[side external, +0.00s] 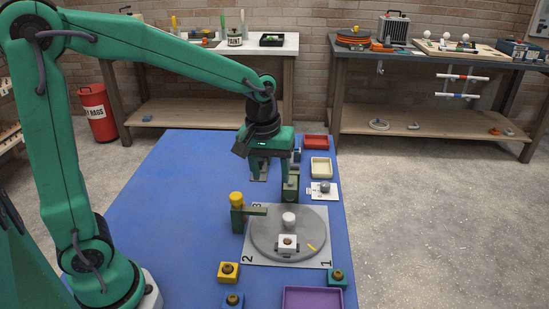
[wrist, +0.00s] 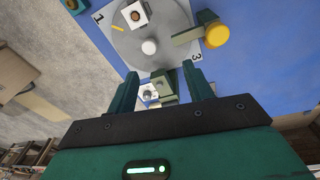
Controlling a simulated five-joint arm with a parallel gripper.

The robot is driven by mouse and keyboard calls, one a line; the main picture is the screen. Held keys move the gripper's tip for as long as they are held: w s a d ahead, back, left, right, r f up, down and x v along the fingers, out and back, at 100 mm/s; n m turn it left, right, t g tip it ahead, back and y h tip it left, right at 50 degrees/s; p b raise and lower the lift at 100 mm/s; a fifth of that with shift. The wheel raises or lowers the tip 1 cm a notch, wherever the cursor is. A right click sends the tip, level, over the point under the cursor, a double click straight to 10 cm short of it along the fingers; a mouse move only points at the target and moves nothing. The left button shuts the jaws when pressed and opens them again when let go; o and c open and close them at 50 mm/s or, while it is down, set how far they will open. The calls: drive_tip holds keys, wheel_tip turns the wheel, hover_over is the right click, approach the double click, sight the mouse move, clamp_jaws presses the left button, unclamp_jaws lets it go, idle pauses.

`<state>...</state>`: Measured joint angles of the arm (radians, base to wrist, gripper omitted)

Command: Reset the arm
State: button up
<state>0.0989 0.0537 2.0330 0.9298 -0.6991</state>
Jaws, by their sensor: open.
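My gripper (side external: 272,181) points down over the far part of the blue table mat (side external: 170,190), with its fingers apart. In the wrist view my gripper (wrist: 160,72) is open. A dark green block (side external: 290,188) stands by the right finger in the side view. An olive-green part (wrist: 163,84) shows between the fingers in the wrist view. I cannot tell whether the fingers touch it. Nothing is clearly held.
A grey turntable (side external: 270,247) bears a white block (side external: 287,243) and a white knob (side external: 289,219). A yellow-topped post (side external: 237,199) stands at its left. Yellow (side external: 228,272), blue (side external: 233,301) and green (side external: 337,277) blocks stand in front. A purple tray (side external: 312,290) is near. The mat's left side is clear.

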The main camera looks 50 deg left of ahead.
drive_tip(key=s+a+r+m+t, duration=0.2)
drive_tip(key=s+r+m, duration=0.1)
drive_tip(key=s, duration=0.5)
drive_tip(key=s+a+r+m+t, duration=0.1)
drive_tip(key=s+r+m+t, duration=0.1)
drive_tip(key=s, duration=0.5)
drive_tip(key=shift+s+a+r+m, duration=0.4)
drive_tip(key=shift+r+m, duration=0.25)
drive_tip(key=shift+m, duration=0.25)
